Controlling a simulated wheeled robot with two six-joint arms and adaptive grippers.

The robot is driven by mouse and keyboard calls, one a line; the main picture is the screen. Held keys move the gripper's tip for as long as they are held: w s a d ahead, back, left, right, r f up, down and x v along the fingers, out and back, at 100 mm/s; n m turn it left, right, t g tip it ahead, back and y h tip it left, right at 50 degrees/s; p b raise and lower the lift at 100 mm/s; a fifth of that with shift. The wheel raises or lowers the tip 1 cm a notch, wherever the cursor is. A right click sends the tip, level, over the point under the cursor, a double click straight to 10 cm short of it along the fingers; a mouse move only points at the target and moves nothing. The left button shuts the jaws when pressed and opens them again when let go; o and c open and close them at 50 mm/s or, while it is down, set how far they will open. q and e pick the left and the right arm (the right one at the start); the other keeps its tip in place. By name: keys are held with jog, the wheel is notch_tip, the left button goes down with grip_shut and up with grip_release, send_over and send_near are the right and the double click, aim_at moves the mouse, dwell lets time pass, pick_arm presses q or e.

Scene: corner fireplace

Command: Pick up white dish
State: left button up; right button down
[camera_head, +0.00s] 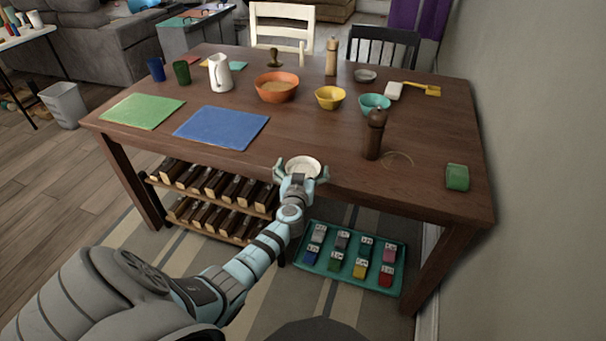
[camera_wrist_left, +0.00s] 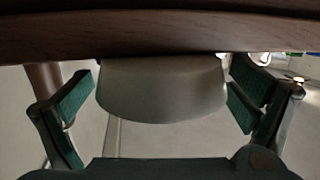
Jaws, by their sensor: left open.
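The white dish (camera_head: 303,162) is a small round bowl near the front edge of the wooden table (camera_head: 330,182). My left gripper (camera_head: 302,169) is at the table's front edge, with one finger on either side of the dish. In the left wrist view the dish (camera_wrist_left: 160,92) shows as a pale, smooth-sided shape between the green finger pads of the left gripper (camera_wrist_left: 160,88). The fingers are open, with a small gap visible between the pads and the dish. My right gripper is not in view.
A dark brown pepper mill (camera_head: 374,135) stands to the right of the dish. A blue mat (camera_head: 221,128) lies to the left. An orange bowl (camera_head: 277,87), yellow bowl (camera_head: 330,98) and teal bowl (camera_head: 374,103) stand behind. A green block (camera_head: 457,177) sits far right.

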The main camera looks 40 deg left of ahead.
pick_arm(q)
jog(key=c, duration=1.2)
jog(key=shift+o, duration=0.2)
